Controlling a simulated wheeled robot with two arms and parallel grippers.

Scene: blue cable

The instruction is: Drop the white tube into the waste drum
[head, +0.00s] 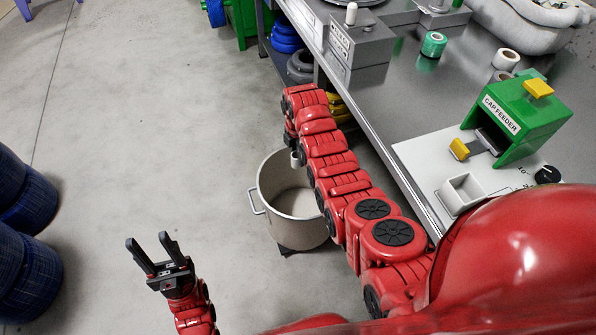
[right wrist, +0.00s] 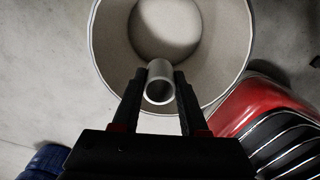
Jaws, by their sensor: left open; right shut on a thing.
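The white tube (right wrist: 160,82) is held between the two black fingers of my right gripper (right wrist: 160,90), seen end-on in the right wrist view. In the head view, a small light end of the tube (head: 295,160) shows beside my right arm, over the rim of the drum. The waste drum (head: 262,187) is a beige open bin with a side handle, standing on the floor beside the bench. In the right wrist view the drum's open mouth (right wrist: 232,70) lies under the tube and looks empty. My left gripper (head: 151,250) is open and empty above the floor, left of the drum.
The metal bench (head: 380,95) runs along the right, carrying a green cap feeder (head: 520,115), tape rolls (head: 434,44) and a grey box (head: 357,50). Blue cable drums (head: 22,190) stand at the left edge. Floor between them is clear.

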